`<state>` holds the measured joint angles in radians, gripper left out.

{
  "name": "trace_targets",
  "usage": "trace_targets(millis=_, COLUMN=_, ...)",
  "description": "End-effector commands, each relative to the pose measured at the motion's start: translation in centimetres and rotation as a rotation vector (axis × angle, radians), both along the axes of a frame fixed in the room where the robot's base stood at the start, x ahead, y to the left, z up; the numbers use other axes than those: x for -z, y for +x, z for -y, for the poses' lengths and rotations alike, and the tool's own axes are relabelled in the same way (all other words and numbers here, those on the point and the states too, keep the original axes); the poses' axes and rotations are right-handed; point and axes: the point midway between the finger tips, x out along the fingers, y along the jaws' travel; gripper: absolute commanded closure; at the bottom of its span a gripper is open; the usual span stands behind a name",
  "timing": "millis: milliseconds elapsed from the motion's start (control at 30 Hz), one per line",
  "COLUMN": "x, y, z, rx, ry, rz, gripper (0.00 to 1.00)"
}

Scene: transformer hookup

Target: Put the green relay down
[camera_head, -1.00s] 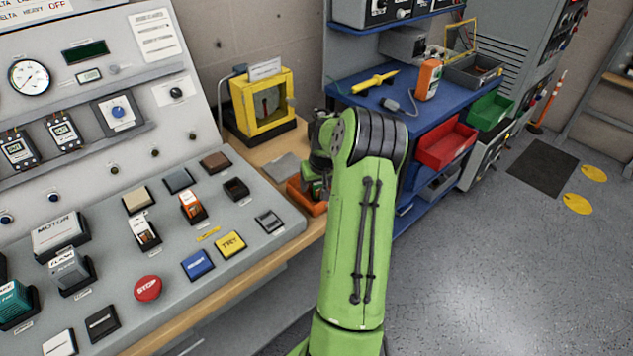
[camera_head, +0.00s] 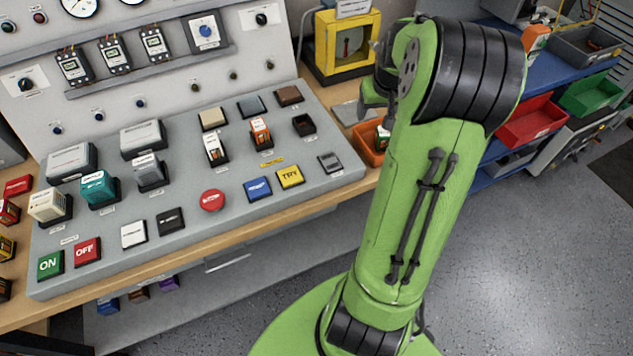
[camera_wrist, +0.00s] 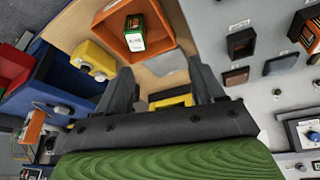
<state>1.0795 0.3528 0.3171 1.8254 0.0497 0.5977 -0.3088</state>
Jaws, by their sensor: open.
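The green relay (camera_wrist: 135,33), with a white label on top, sits inside the orange tray (camera_wrist: 164,50) in the wrist view. In the head view a small part of the relay (camera_head: 383,134) shows in the tray (camera_head: 370,155), partly behind my arm. My gripper (camera_wrist: 163,88) is open, with nothing between its two dark fingers, and is apart from the relay. In the head view the gripper is mostly hidden by my green arm, above the tray.
The tray stands on the wooden bench right of the sloped grey console (camera_head: 180,250). Red (camera_head: 530,122) and green (camera_head: 590,92) bins hang from the blue shelf at right. Other relays sit in console sockets.

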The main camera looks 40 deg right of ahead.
Motion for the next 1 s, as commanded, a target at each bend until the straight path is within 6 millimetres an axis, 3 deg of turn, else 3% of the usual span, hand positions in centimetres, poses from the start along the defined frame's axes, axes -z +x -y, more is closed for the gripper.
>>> trace_targets(millis=33, x=-2.3, y=0.9, z=-4.0, rx=-0.066, ry=-0.028, rz=-0.005, gripper=0.32)
trace_targets(millis=67, x=-3.4, y=1.0, z=-6.5, rx=-0.098, ry=-0.039, rz=-0.008, gripper=0.32)
trace_targets(millis=100, x=-4.8, y=0.8, z=-9.8, rx=-0.141, ry=-0.053, rz=-0.012, gripper=0.32)
trace_targets(millis=167, x=-6.7, y=-0.2, z=-14.6, rx=-0.202, ry=-0.071, rz=-0.009, gripper=0.32)
trace_targets(millis=200, x=-7.7, y=-1.3, z=-17.8, rx=-0.243, ry=-0.079, rz=-0.001, gripper=0.32)
trace_targets(millis=300, x=-9.3, y=-5.5, z=-24.7, rx=-0.345, ry=-0.08, rz=0.035, gripper=0.32)
trace_targets(millis=400, x=-9.3, y=-10.2, z=-29.2, rx=-0.438, ry=-0.05, rz=0.078, gripper=0.32)
trace_targets(millis=500, x=-8.6, y=-13.4, z=-31.4, rx=-0.505, ry=-0.014, rz=0.106, gripper=0.32)
trace_targets(millis=600, x=-8.2, y=-14.8, z=-32.2, rx=-0.535, ry=0.006, rz=0.116, gripper=0.32)
trace_targets(millis=867, x=-8.2, y=-15.0, z=-32.2, rx=-0.536, ry=0.008, rz=0.116, gripper=0.32)
trace_targets(millis=1000, x=-10.6, y=-14.9, z=-32.2, rx=-0.536, ry=0.007, rz=0.116, gripper=0.32)
